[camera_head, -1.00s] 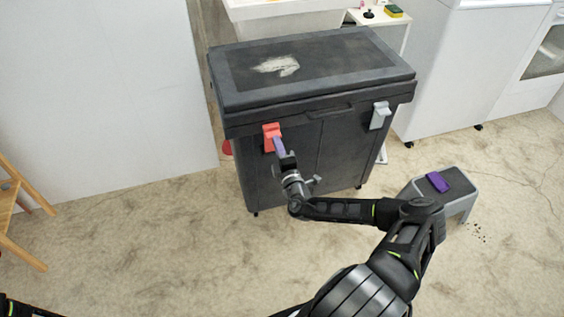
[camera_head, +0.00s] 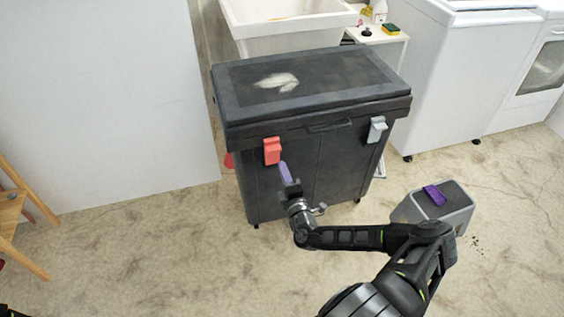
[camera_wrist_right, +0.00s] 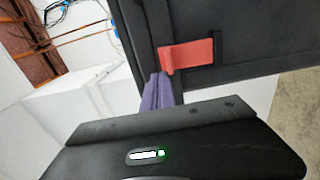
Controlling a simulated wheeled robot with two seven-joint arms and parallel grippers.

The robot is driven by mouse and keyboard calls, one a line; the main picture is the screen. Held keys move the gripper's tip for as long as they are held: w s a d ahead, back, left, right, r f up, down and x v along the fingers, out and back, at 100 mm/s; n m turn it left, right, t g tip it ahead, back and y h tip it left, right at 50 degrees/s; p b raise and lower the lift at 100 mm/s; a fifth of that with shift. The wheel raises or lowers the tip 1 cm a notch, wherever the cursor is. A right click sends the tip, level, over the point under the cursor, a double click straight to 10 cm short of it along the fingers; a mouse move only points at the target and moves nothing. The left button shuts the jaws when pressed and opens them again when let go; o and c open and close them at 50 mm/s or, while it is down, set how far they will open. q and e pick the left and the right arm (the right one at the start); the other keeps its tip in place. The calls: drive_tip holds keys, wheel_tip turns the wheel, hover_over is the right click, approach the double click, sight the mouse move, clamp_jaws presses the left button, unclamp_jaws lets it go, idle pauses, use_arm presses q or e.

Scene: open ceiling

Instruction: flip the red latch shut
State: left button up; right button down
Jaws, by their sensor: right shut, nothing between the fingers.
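The red latch (camera_head: 272,151) is at the left end of the front of a dark grey lidded bin (camera_head: 335,150), just below the lid's rim. It looks close to upright against the front; whether it is fully engaged I cannot tell. It also shows in the right wrist view (camera_wrist_right: 188,55). My right gripper (camera_head: 285,172) is shut and empty, its purple fingers a little below and right of the latch, apparently apart from it. The purple fingers (camera_wrist_right: 158,92) show together in the wrist view. My left gripper is not in view.
A grey latch (camera_head: 376,129) is at the right end of the bin's front. The lid is down. A wooden chair (camera_head: 15,215) is at far left. Floor before the bin is clear.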

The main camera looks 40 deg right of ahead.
drive_tip(key=v, duration=0.7)
idle(0.4)
